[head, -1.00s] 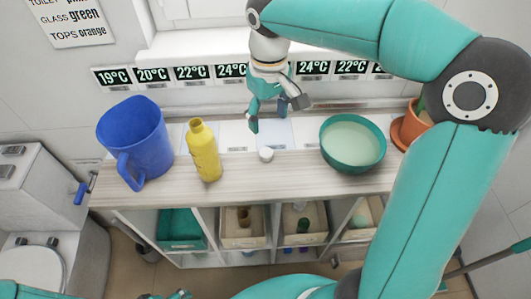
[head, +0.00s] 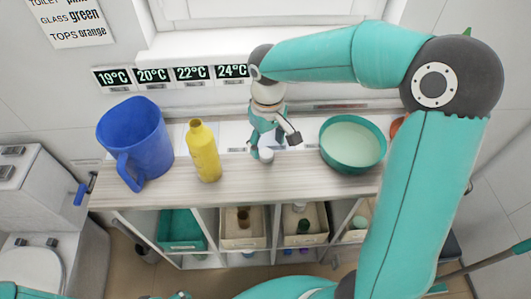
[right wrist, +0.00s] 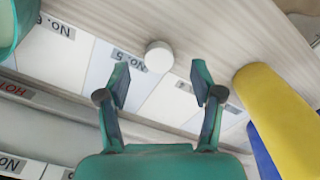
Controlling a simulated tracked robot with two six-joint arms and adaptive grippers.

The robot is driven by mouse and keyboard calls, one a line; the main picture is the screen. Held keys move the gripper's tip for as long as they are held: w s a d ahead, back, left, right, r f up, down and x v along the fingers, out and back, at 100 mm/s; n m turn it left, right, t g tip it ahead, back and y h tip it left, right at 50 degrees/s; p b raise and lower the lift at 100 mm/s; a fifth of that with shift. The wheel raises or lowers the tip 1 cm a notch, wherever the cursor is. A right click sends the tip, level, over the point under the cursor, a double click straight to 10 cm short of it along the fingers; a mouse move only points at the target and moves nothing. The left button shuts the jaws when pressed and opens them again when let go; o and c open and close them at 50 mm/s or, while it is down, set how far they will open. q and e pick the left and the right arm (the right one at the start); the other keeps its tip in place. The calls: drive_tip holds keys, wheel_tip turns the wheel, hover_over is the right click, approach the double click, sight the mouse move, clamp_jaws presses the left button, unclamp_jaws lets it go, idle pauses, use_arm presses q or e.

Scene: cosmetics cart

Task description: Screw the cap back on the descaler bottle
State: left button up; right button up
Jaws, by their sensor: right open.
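The yellow descaler bottle (head: 204,155) stands upright and uncapped on the counter, its dark neck opening showing. It also shows in the right wrist view (right wrist: 278,105). A small white cap (head: 266,155) lies on the counter to the right of the bottle. In the right wrist view the cap (right wrist: 159,57) sits just beyond the fingertips, roughly midway between them. My right gripper (head: 274,146) points down over the cap, open and empty; its spread fingers (right wrist: 160,85) show clearly. Only a sliver of my left gripper (head: 181,296) shows at the bottom edge.
A blue jug (head: 137,143) stands left of the bottle. A green bowl (head: 352,145) stands to the right of the cap. An orange pot (head: 397,127) is mostly hidden by my right arm. Numbered cards line the back of the counter. Open shelves with bins are below.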

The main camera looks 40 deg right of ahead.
sight(267, 153)
drive_tip(key=shift+w+f, duration=0.15)
drive_tip(key=shift+f, duration=0.85)
drive_tip(key=shift+w+f, duration=0.1)
drive_tip(key=shift+f, duration=0.85)
drive_tip(key=shift+c, duration=0.2)
drive_tip(key=c, duration=0.9)
drive_tip(key=shift+o, duration=0.2)
drive_tip(key=shift+r, duration=0.1)
wheel_tip(267, 153, up, 20)
drive_tip(key=p, duration=0.1)
